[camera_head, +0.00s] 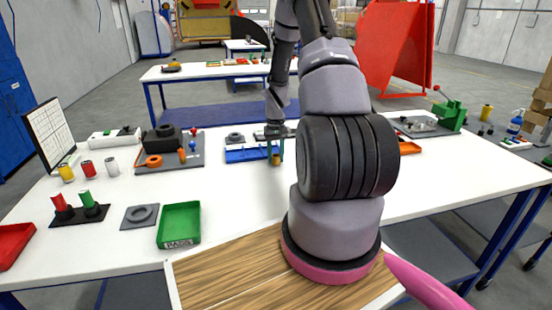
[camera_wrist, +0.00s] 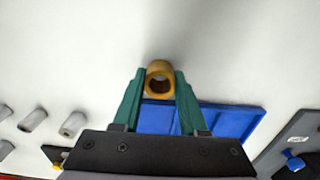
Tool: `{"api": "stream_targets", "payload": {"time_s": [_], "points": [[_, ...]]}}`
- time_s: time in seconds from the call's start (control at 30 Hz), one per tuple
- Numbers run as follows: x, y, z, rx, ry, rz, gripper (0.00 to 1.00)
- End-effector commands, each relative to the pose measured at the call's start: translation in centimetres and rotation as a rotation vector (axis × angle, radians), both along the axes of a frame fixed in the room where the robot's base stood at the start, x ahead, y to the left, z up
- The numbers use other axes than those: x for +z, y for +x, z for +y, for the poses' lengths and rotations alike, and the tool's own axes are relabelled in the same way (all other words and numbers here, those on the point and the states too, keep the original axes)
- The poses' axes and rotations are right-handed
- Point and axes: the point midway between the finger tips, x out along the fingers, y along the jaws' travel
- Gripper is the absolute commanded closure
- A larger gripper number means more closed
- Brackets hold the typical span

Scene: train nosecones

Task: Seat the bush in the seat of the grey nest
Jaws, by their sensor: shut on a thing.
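The bush (camera_wrist: 160,68) is a short brass-coloured ring with an open bore, seen near the middle of the wrist view. My gripper (camera_wrist: 161,85) is shut on it, with a green finger on each side. In the head view my gripper (camera_head: 274,148) points down and the bush (camera_head: 276,160) shows at its fingertips, over the white table near the blue tray. A grey square plate with a round raised ring (camera_head: 140,216), which looks like the grey nest, lies at the front left of the table, apart from my gripper.
A blue tray (camera_head: 245,155) lies beside my gripper; it also shows in the wrist view (camera_wrist: 230,118). A green tray (camera_head: 179,225) stands right of the grey plate. A grey board with parts (camera_head: 165,165) lies behind them. Several grey cylinders (camera_wrist: 72,125) stand at the left of the wrist view.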

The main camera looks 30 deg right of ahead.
Motion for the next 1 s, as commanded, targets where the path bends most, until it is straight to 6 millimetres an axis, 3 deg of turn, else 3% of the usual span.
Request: {"api": "stream_targets", "payload": {"time_s": [0.4,0.43,0.5,0.83,1.0], "points": [[-1.0,0.0,0.0,-0.001,0.000,0.000,1.00],[-0.9,0.0,0.0,-0.001,0.000,-0.001,0.46],[-0.9,0.0,0.0,-0.001,0.000,-0.001,0.28],[-0.7,0.0,0.0,-0.001,0.000,-0.001,0.28],[1.3,0.1,-0.1,-0.001,-0.002,-0.004,0.28]]}}
